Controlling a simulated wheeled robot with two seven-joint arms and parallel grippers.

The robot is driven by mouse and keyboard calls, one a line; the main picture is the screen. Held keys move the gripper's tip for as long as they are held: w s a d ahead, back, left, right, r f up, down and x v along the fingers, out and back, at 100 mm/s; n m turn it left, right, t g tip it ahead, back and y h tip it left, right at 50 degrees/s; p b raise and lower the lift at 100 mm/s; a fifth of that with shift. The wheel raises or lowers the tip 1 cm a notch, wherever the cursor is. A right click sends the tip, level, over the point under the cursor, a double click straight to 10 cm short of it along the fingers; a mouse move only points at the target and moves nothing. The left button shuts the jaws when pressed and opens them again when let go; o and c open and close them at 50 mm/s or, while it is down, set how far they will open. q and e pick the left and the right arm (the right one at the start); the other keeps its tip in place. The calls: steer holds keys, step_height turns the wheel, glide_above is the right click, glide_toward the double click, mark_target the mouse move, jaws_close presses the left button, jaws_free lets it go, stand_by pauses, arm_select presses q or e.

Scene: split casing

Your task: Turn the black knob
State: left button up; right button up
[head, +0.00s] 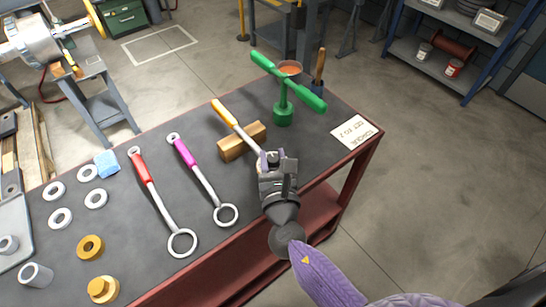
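I cannot make out a black knob in the head view. My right gripper (272,157) is over the front part of the workbench, at the lower end of an orange-handled tool (226,114) that leans across a wooden block (241,143). The gripper hides the tool's far end, and I cannot tell whether its fingers are closed on it. A green T-shaped handle (286,83) stands upright on a green base behind the gripper. A white card (355,131) with printed text lies at the bench's right corner. My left gripper is not in view.
The dark bench top (130,150) also holds a red-handled ring wrench (145,172), a magenta-handled ring wrench (186,155), white rings (60,218), yellow parts (90,247) and a blue block (106,163). An orange-filled bowl (290,68) is behind the green handle. Floor right of the bench is clear.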

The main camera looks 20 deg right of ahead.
jaws_close()
steer(key=shift+y, duration=0.3)
